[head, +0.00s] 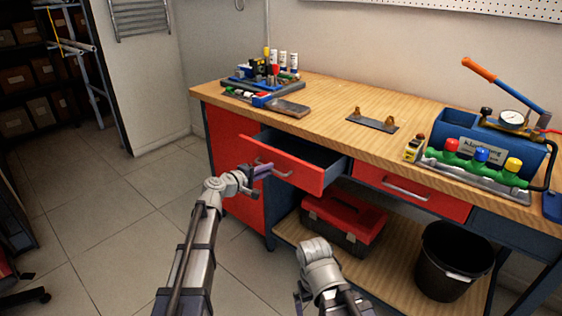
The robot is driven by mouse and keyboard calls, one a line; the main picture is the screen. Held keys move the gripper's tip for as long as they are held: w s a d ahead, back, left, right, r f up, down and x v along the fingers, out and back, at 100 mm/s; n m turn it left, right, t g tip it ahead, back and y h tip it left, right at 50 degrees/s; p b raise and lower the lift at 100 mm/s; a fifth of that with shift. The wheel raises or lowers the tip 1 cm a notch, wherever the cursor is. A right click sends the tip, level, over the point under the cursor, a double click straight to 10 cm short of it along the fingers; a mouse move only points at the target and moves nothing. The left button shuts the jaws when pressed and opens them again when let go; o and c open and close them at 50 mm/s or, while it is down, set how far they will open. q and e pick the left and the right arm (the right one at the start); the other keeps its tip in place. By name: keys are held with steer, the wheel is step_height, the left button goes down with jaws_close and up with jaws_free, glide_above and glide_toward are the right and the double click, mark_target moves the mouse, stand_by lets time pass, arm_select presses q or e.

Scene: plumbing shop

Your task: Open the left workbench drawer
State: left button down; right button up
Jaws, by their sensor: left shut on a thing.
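The workbench (330,97) has a wooden top and red drawer fronts. The left drawer (298,172) is pulled out, and its dark inside shows behind the red front. Its metal handle (281,171) runs along the front. My left gripper (264,169) is at the left part of this handle and is shut on it; the fingertips are small and hard to make out. The right drawer (415,191) is closed flush with the bench. My right arm is low in the middle, in front of the bench, and its fingers cannot be made out.
A red toolbox (343,220) and a black bucket (453,262) stand on the lower shelf. The bench top holds a tool organiser (262,85), a bracket plate (372,123) and a blue pressure-test pump (485,140).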

arm_select(q)
steer(key=f+v, duration=0.2)
steer(key=v, duration=0.7)
steer(key=shift+s+a, duration=0.15)
steer(key=shift+s, duration=0.05)
steer(key=c, duration=0.9)
jaws_free()
steer(key=p+v, duration=0.1)
steer(key=v, duration=0.7)
steer(key=shift+p, duration=0.3)
steer(key=shift+w, duration=0.1)
